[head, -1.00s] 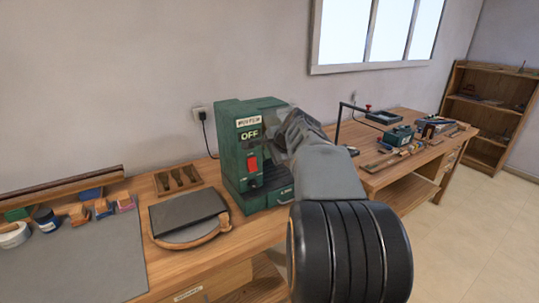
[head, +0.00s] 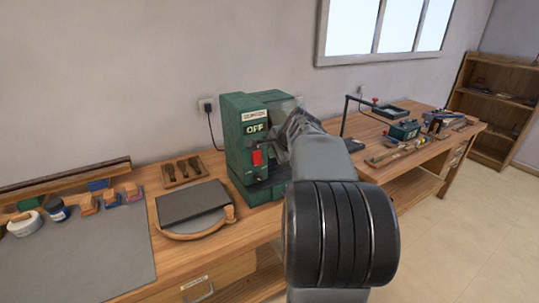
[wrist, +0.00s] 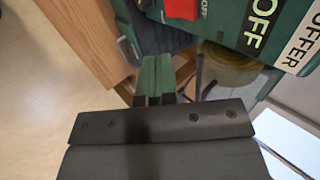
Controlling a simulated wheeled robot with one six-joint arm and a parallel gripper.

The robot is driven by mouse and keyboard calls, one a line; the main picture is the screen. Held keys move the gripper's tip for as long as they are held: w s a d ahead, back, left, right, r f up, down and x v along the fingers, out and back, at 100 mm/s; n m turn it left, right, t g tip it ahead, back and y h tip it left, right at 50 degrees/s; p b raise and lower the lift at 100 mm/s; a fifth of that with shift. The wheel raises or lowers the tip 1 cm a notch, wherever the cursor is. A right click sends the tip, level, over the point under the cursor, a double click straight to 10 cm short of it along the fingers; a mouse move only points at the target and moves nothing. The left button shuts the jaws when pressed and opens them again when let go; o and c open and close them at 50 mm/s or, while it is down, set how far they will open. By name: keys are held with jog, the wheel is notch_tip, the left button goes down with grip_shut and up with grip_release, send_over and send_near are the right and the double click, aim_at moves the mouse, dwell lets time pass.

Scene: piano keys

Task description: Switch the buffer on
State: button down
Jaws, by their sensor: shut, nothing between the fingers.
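The buffer (head: 239,150) is a green machine on the bench, with a sign reading OFF (head: 255,128) on its front. Its red switch (head: 257,157) is below the sign. In the wrist view, part of the red switch (wrist: 182,8) shows at the top edge, beside the large OFF lettering (wrist: 262,20). My gripper (head: 287,138) is at the right front of the buffer, and its tips are hard to make out in the head view. In the wrist view my gripper (wrist: 155,75) has its fingers together and empty, pointing below the switch. I cannot tell whether they touch the buffer.
A flat dark plate on a round wooden base (head: 195,206) lies left of the buffer. A small wooden tool rack (head: 181,172) stands behind it. A grey mat (head: 85,250) with jars and brushes is at the left. Tools (head: 405,131) are on the bench to the right.

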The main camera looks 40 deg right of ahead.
aim_at(258, 163)
jog(key=x, duration=1.1)
jog(key=shift+w+r+p, duration=0.3)
jog(key=shift+w+p, duration=0.05)
jog(key=shift+w, duration=0.05)
jog(key=shift+w+d+f, duration=0.1)
jog(key=shift+w+f, duration=0.25)
jog(key=shift+w, duration=0.3)
